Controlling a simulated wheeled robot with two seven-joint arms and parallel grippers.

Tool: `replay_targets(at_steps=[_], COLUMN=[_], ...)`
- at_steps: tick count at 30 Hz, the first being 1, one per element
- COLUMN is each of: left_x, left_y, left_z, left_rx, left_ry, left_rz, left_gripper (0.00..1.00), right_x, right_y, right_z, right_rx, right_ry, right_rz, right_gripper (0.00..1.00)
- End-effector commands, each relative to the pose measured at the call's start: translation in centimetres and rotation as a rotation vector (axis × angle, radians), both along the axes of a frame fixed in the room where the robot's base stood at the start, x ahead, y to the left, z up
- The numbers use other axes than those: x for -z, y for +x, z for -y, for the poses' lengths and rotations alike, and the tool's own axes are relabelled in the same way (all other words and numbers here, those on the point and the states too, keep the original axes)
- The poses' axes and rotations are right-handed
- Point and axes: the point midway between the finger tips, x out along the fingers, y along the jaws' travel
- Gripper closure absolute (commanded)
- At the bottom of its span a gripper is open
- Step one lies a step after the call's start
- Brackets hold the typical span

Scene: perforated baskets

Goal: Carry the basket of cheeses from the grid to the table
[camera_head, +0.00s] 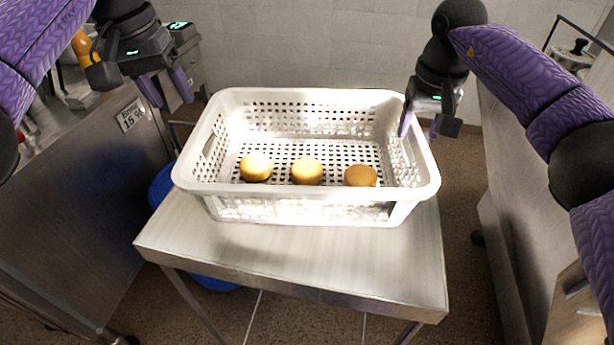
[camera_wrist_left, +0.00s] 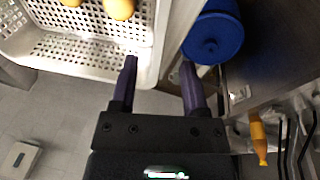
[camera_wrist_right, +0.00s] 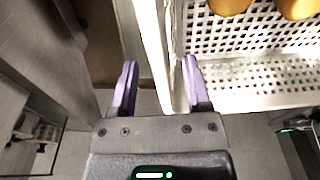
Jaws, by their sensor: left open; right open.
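The white perforated basket (camera_head: 310,207) sits upright on a steel table and holds three round yellow-brown cheeses: a left one (camera_head: 256,167), a middle one (camera_head: 307,171) and a right one (camera_head: 361,176). My left gripper (camera_head: 165,90) is open and empty, above and to the left of the basket's left rim; in the left wrist view the basket (camera_wrist_left: 92,52) lies beside its fingers. My right gripper (camera_head: 420,126) is open at the basket's right rim. In the right wrist view the basket wall (camera_wrist_right: 168,60) runs between its fingers (camera_wrist_right: 158,88). I cannot tell if they touch it.
The steel table (camera_head: 300,250) has bare room in front of the basket. A blue bin (camera_wrist_left: 212,40) stands low at the left. A cabinet (camera_head: 90,200) flanks the left, a steel unit (camera_head: 520,190) the right. An orange bottle (camera_wrist_left: 258,138) is near the left arm.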

Motion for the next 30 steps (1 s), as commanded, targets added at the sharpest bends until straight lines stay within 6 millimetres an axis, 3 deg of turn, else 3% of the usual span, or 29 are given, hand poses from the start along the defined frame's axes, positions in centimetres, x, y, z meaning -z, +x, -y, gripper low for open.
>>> replay_targets(at_steps=[6,15,18,22,30], left_x=[-1.7,-1.7,-1.7,-1.7,-1.7], left_y=[-0.2,-0.2,-0.2,-0.2,-0.2], left_z=[-0.3,-0.3,-0.3,-0.3,-0.3], left_rx=[0.0,0.0,0.0,0.0,0.0], left_ry=[0.0,-0.001,-0.001,-0.001,-0.001], left_rz=[-0.001,-0.001,-0.001,-0.001,-0.001], left_gripper=[0.42,0.42,0.42,0.42,0.42], right_x=[-1.1,-9.1,-10.9,-11.9,-11.9], right_y=[0.0,-1.0,-1.2,-1.4,-1.4], right_z=[0.0,0.0,0.0,0.0,0.0], right_rx=[0.0,0.001,0.001,0.001,0.0], right_ry=[0.001,0.001,0.0,0.0,0.0], right_rz=[0.003,0.004,0.002,0.0,0.0], right_gripper=[0.38,0.38,0.38,0.38,0.38])
